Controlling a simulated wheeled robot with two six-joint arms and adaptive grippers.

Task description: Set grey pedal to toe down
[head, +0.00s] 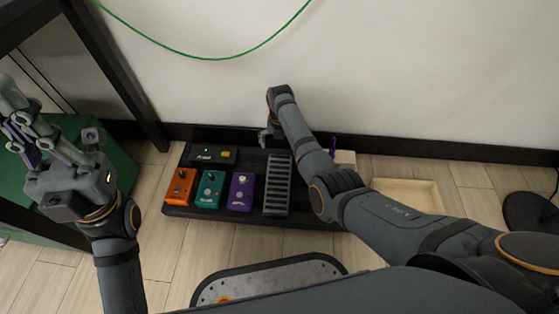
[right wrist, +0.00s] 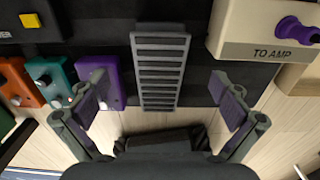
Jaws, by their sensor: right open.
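The grey pedal (head: 277,185) is a long ribbed treadle at the right part of the black pedalboard (head: 190,212). In the right wrist view the grey pedal (right wrist: 160,70) runs up the middle of the picture, with its lower end toward the gripper. I cannot tell its tilt for sure. My right gripper (right wrist: 162,100) is open and empty, its fingers spread to both sides of the pedal's line. In the head view my right gripper (head: 267,137) hangs near the pedal's far end, partly hidden by its arm. My left gripper (head: 18,122) is open and empty at the far left.
Orange (head: 181,187), teal (head: 209,189) and purple (head: 242,192) pedals stand left of the grey one, with a black box (head: 212,155) behind. A cream TO AMP box (right wrist: 262,30) stands right of it. A wooden tray (head: 408,194) lies further right. The wall is close behind.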

